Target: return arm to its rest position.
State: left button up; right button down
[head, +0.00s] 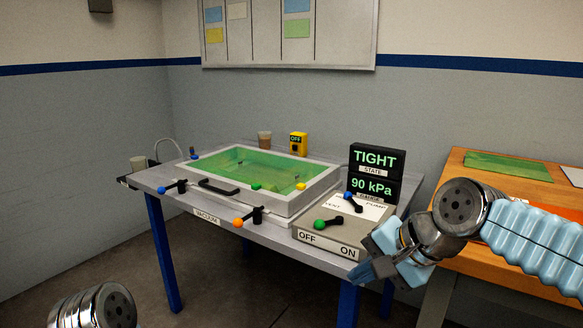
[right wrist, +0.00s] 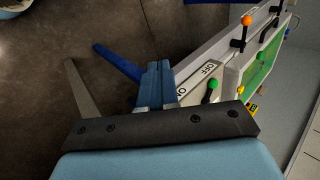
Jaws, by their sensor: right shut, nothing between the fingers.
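My right arm (head: 530,235) comes in from the right, with blue ribbed links and dark round joints. Its gripper (head: 362,271) is shut and empty, at the front right corner of the table, just in front of the OFF/ON switch box (head: 325,243). I cannot tell whether it touches the box. The right wrist view shows the two blue fingers (right wrist: 155,82) together, with the box beyond them. A grey joint of my left arm (head: 95,308) shows at the bottom left; the left gripper is out of the frame.
The grey table (head: 150,180) on blue legs holds a framed green bath (head: 235,165) with coloured-knob clamps. A black display (head: 376,172) reads TIGHT and 90 kPa. A wooden bench (head: 460,170) stands right, under my right arm. The floor in front is clear.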

jog(key=w+f+n+g, duration=0.1)
jog(key=w+f, duration=0.1)
jog(key=f, duration=1.2)
jog(key=w+f+n+g, duration=0.1)
jog(key=w+f, duration=0.2)
jog(key=f, duration=1.1)
jog(key=s+f+n+g, duration=0.1)
jog(key=s+f+n, duration=0.1)
jog(key=s+f, duration=0.6)
jog(key=s+a+f+n+g+h, duration=0.1)
jog(key=s+f+n, duration=0.1)
jog(key=s+f, duration=0.7)
notch_tip(320, 180, down, 7)
jog(key=shift+s+g+h, duration=0.2)
jog(key=shift+g+h, duration=0.1)
